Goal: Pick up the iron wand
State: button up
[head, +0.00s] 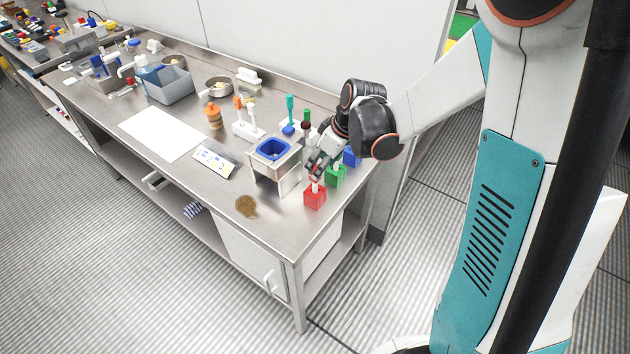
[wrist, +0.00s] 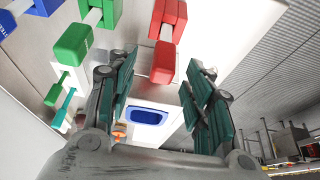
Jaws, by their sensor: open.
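No thing can be told for certain as the iron wand. A red block with a white stem (head: 315,197) stands at the table's front right edge. In the wrist view the red piece (wrist: 163,62) shows a white middle and a second red end, between my finger lines. A green one (head: 335,176) and a blue one (head: 352,157) stand behind it; the green also shows in the wrist view (wrist: 71,47). My gripper (head: 318,163) is open and close above the red piece, its fingers (wrist: 160,72) apart. Whether they touch it, I cannot tell.
A steel box with a blue basin (head: 272,149) stands left of my gripper. A white rack (head: 248,132) with orange-topped items and a teal-handled tool (head: 290,106) are behind it. A brown patch (head: 246,206) lies in front. White paper (head: 160,134) lies further left.

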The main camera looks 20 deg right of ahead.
aim_at(315, 170)
jog(key=b+x, duration=0.1)
jog(key=x, duration=0.3)
jog(key=shift+a+f, duration=0.25)
jog(key=shift+a, duration=0.05)
grip_shut()
jog(key=shift+r, duration=0.2)
